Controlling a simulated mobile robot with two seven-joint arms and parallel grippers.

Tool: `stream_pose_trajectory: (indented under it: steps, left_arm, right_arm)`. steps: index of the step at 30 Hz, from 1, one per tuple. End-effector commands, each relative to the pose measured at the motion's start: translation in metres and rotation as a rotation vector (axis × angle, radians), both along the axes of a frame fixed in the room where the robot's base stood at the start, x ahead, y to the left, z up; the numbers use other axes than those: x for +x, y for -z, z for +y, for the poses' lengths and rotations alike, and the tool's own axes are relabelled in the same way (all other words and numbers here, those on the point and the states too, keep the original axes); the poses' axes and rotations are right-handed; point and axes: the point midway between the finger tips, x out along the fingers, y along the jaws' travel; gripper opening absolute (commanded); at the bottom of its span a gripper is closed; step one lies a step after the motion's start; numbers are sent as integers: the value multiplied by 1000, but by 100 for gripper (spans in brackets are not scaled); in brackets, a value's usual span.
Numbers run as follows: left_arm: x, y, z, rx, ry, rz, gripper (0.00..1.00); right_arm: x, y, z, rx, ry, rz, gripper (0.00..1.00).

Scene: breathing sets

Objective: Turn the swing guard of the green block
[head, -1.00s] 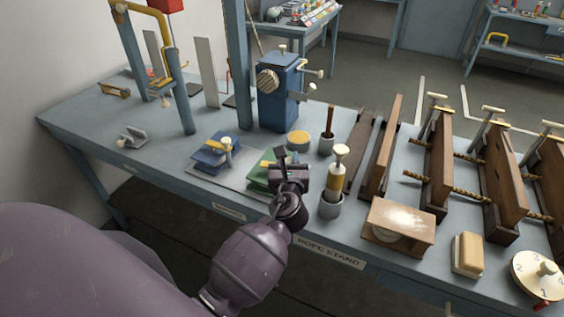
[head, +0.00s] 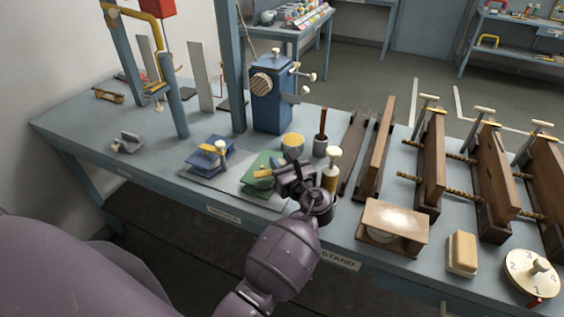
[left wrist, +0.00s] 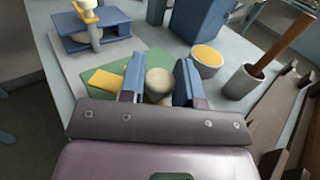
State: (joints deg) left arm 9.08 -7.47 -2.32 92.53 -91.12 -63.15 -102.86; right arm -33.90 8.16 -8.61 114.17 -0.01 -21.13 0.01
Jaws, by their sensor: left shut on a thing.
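The green block (head: 258,166) sits on a grey plate beside a similar blue block. A yellow piece (head: 262,173) shows on its top; it also shows in the left wrist view (left wrist: 106,80). My left gripper (head: 283,172) is at the right side of the green block. In the left wrist view its two fingers (left wrist: 160,72) stand on either side of a round cream knob (left wrist: 159,83) and are shut on it. The gripper hides the block's right part and what lies under the knob. My right gripper is not in view.
The blue block (head: 206,158) with a cream-topped post stands to the left. A yellow-topped dish (head: 292,141), a pot with a brown handle (head: 320,146) and a cream-knobbed tool (head: 331,170) stand close behind and right. A blue machine (head: 270,97) stands farther back.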

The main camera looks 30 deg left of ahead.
Motion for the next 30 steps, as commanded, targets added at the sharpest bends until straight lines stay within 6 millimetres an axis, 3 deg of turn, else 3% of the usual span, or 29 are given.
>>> stream_pose_trajectory:
  steps: [14, 15, 19, 30]
  left_arm:
    - [0, 1, 0, -2, -13, 1, 0]
    - [0, 1, 0, -2, -13, 1, 37]
    - [0, 0, 0, -1, -12, 1, 56]
    - [1, -3, 1, 0, -12, 0, 56]
  right_arm:
    - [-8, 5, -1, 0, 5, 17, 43]
    - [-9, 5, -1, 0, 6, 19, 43]
    - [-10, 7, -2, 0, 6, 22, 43]
    - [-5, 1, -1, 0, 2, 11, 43]
